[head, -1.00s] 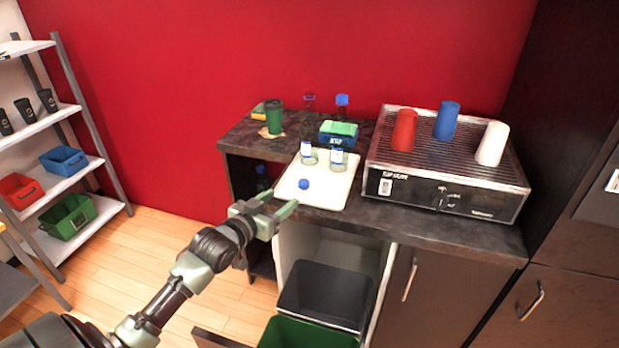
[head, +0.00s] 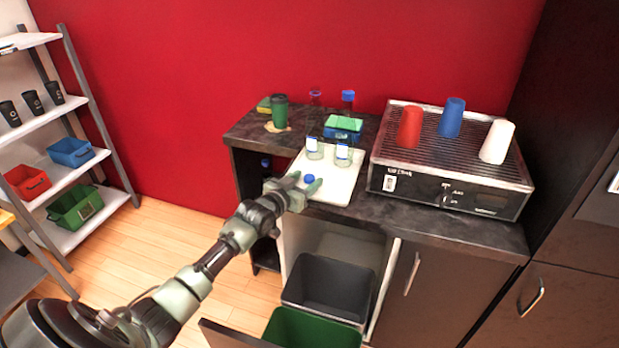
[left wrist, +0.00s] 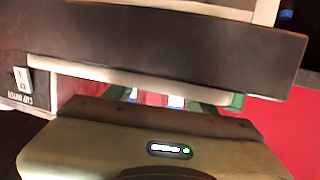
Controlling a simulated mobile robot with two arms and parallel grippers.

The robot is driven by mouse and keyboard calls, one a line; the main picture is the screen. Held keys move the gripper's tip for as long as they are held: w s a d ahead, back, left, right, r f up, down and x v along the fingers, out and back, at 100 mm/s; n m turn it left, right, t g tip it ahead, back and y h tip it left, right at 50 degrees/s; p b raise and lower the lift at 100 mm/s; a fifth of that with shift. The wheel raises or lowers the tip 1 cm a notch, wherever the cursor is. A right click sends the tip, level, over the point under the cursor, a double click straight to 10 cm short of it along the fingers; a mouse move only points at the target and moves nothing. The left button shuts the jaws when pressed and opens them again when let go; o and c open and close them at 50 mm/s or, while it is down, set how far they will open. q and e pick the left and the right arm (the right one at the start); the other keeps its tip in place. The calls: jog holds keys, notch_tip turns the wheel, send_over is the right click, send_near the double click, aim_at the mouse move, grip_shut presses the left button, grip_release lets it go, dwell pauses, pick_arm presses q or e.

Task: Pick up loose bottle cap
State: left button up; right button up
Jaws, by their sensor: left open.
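The loose blue bottle cap (head: 309,179) lies near the front left of a white tray (head: 341,190) on the dark counter. My left gripper (head: 305,183) is open at the tray's front left edge. In the head view its fingertips appear on either side of the cap; whether they touch it I cannot tell. Two clear bottles without visible caps, a left one (head: 315,150) and a right one (head: 343,154), stand at the back of the tray. The left wrist view shows the gripper body (left wrist: 150,150), and the cap cannot be made out there.
A black machine (head: 440,195) with red, blue and white cups on top stands right of the tray. Behind are a green cup (head: 280,111), a blue-green box (head: 342,129) and blue-capped bottles. Below the counter are a grey bin (head: 326,290) and a green bin (head: 312,330).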

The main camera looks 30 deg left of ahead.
pick_arm(q)
grip_shut()
jog(key=shift+r, duration=0.2)
